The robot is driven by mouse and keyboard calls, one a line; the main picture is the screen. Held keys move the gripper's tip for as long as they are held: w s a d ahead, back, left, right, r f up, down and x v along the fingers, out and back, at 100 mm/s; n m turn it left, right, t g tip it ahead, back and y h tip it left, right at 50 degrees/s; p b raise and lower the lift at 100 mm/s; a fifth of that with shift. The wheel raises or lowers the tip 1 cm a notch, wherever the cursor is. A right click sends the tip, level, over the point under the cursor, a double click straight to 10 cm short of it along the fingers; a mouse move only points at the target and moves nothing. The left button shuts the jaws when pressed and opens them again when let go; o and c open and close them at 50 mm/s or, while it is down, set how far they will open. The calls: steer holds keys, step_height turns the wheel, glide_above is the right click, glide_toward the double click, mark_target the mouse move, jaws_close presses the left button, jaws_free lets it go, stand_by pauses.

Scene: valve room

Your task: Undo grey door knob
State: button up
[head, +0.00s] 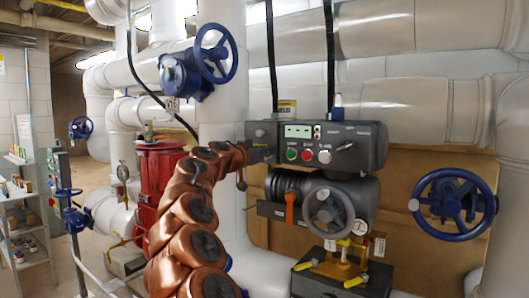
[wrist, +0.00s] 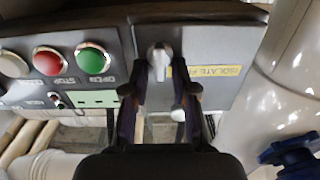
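The grey door knob (wrist: 160,55) sits on the dark door panel at the left end of the control box (head: 350,150). In the head view the knob (head: 260,132) shows just above and beside the end of my copper-coloured arm. My gripper (wrist: 160,75) is open in the wrist view, with one dark finger on each side of the knob's line. The knob lies between or just beyond the fingertips. I cannot tell whether either finger touches it. In the head view my gripper (head: 262,155) is small and partly hidden against the dark box.
A green button (wrist: 93,60) and a red button (wrist: 48,60) are close beside the gripper. An "ISOLATE" label (wrist: 215,71) is on the door. A grey handwheel (head: 328,211) and orange lever (head: 290,208) are below the box. Blue valve wheels (head: 456,204) and white pipes surround it.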

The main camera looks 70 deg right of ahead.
jaws_close()
steer(key=shift+f, duration=0.15)
steer(key=shift+b, duration=0.4)
